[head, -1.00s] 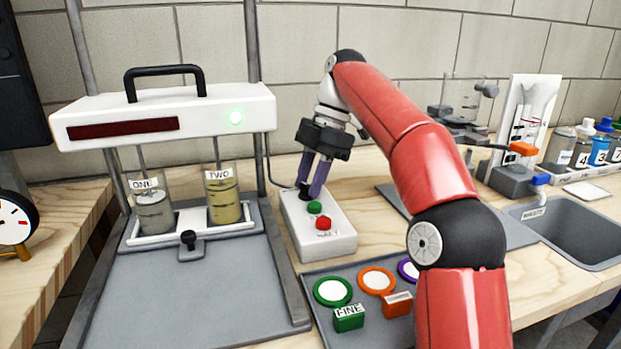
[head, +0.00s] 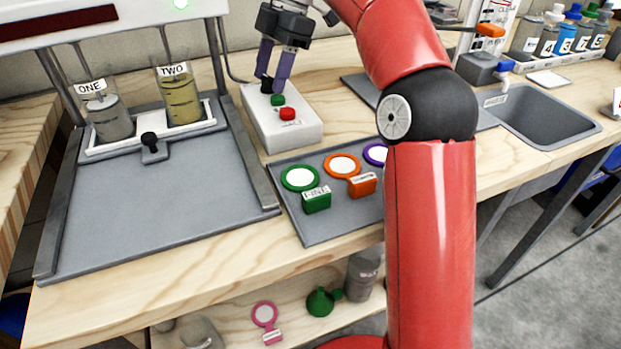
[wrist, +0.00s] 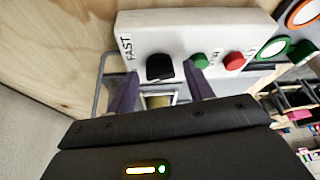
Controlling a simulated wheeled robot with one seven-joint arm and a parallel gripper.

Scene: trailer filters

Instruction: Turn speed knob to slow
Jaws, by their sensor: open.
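The speed knob is a small black knob (wrist: 159,67) on a white control box (head: 300,132). In the wrist view the word FAST shows beside it; the SLOW marking is hard to make out. My gripper (head: 275,75) is open, its two purple fingers pointing down at the knob, one on either side. In the wrist view my gripper (wrist: 159,85) has the knob between its fingertips, with gaps visible. Contact with the knob cannot be told. A green button (head: 278,100) and a red button (head: 288,114) sit on the same box, close to the fingers.
A stirrer stand with two jars, ONE (head: 109,116) and TWO (head: 182,98), stands left of the box. A grey tray (head: 325,222) with ringed filters lies in front. A sink (head: 545,112) is at right.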

